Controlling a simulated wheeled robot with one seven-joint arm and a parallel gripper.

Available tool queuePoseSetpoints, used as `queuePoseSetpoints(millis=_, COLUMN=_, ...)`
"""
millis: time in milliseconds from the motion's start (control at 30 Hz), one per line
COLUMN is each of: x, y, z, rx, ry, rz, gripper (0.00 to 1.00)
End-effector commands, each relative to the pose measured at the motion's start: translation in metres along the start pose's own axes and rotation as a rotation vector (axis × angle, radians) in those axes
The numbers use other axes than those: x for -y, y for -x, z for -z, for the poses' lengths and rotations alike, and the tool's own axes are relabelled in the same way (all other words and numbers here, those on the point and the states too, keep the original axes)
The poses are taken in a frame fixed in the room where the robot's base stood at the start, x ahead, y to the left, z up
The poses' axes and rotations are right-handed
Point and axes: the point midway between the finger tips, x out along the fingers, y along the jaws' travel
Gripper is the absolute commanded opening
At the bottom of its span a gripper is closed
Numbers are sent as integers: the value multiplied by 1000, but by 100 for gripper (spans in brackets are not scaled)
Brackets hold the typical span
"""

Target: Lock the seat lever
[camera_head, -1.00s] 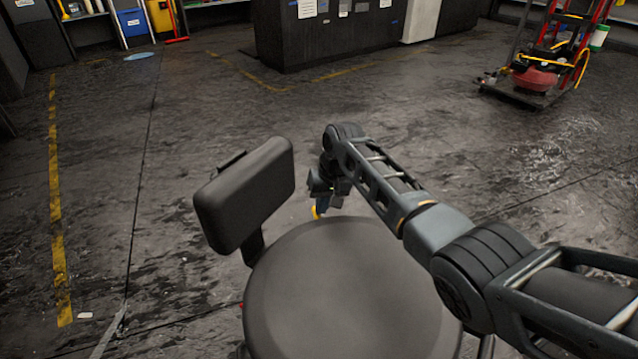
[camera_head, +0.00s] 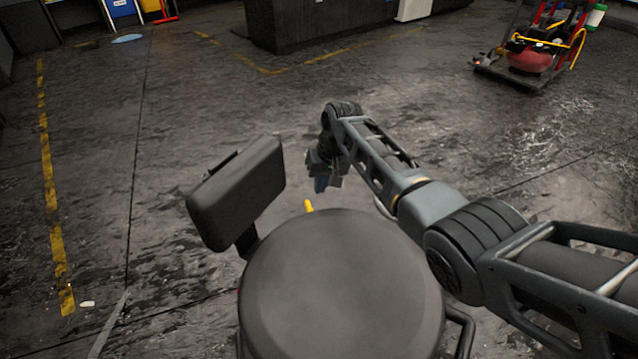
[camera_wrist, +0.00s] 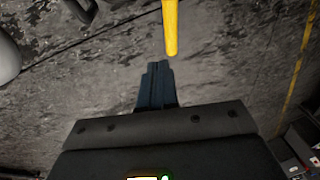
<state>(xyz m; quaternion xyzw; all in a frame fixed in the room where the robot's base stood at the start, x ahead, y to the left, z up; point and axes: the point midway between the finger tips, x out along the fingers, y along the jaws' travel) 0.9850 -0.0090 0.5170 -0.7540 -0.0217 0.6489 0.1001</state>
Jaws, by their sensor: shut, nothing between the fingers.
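The seat is a round dark stool cushion (camera_head: 340,290) with a black backrest (camera_head: 236,192) on its left. A yellow lever tip (camera_head: 308,206) shows just past the cushion's far edge; the rest of it is hidden behind the seat. In the wrist view the yellow lever (camera_wrist: 171,28) comes down from the top edge. My gripper (camera_head: 322,184) is shut and empty, a little beyond and above the lever tip in the head view. In the wrist view my gripper's blue fingers (camera_wrist: 156,82) are together, just below the lever's end and slightly left, apparently not touching it.
My arm reaches in over the right side of the seat. A red wheeled machine (camera_head: 530,58) stands at the back right, and a dark cabinet (camera_head: 320,22) at the back.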

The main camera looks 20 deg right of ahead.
Motion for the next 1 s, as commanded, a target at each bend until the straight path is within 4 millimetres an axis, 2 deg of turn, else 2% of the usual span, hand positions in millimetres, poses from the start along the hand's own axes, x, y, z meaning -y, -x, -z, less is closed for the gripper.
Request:
queuePoseSetpoints(millis=33, x=1, y=17, z=4, rx=-5, ry=1, rz=2, gripper=0)
queuePoseSetpoints(millis=100, x=1, y=33, z=6, rx=-5, ry=1, rz=1, gripper=0)
queuePoseSetpoints(millis=300, x=0, y=70, z=12, rx=-5, ry=0, rz=1, gripper=0)
queuePoseSetpoints(millis=400, x=0, y=81, z=14, rx=-3, ry=1, rz=0, gripper=0)
queuePoseSetpoints(millis=600, x=0, y=92, z=16, rx=-2, ry=1, rz=0, gripper=0)
queuePoseSetpoints(millis=1000, x=0, y=92, z=16, rx=-3, ry=1, rz=1, gripper=0)
